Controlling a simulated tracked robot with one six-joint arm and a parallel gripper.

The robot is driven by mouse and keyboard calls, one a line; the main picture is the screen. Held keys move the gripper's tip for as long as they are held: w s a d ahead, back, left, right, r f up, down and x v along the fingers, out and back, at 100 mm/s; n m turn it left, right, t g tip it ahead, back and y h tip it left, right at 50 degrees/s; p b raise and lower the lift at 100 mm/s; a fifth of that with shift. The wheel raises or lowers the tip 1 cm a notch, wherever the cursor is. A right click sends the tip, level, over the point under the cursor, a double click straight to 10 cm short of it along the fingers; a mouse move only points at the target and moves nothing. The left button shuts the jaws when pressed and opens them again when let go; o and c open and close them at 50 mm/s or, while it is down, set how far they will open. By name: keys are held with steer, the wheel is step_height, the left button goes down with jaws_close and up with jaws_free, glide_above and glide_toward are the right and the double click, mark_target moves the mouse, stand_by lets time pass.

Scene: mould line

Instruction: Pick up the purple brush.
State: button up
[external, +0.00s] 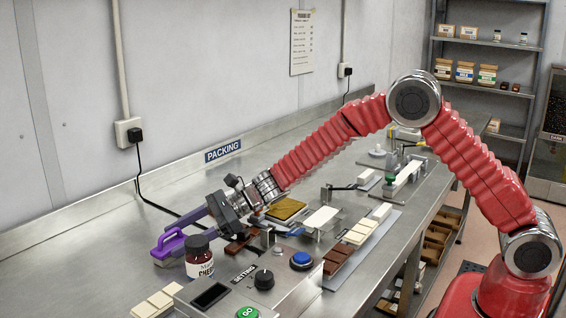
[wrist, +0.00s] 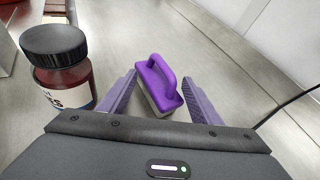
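The purple brush (wrist: 157,84) stands on the steel bench with its looped handle up, between and just ahead of my gripper's two fingers in the wrist view. In the external view the brush (external: 172,246) is at the left, behind the jar. My gripper (wrist: 160,98) is open, its purple-grey fingers apart on either side of the brush, with nothing held. In the external view my gripper (external: 186,224) reaches down-left toward the brush. I cannot tell whether a finger touches it.
A dark-lidded jar with red contents (external: 199,257) stands close beside the brush; it also shows left of my fingers in the wrist view (wrist: 62,72). A control box (external: 240,290) and chocolate bars (external: 340,260) are to the right. The bench left of the brush is clear.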

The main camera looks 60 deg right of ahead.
mark_target(181, 241)
steer(key=shift+s+f, duration=0.1)
steer(key=shift+f, duration=0.1)
steer(key=c, duration=1.3)
steer(key=shift+c, duration=0.2)
step_height(181, 241, up, 10)
steer(key=shift+r, duration=0.2)
jaws_close()
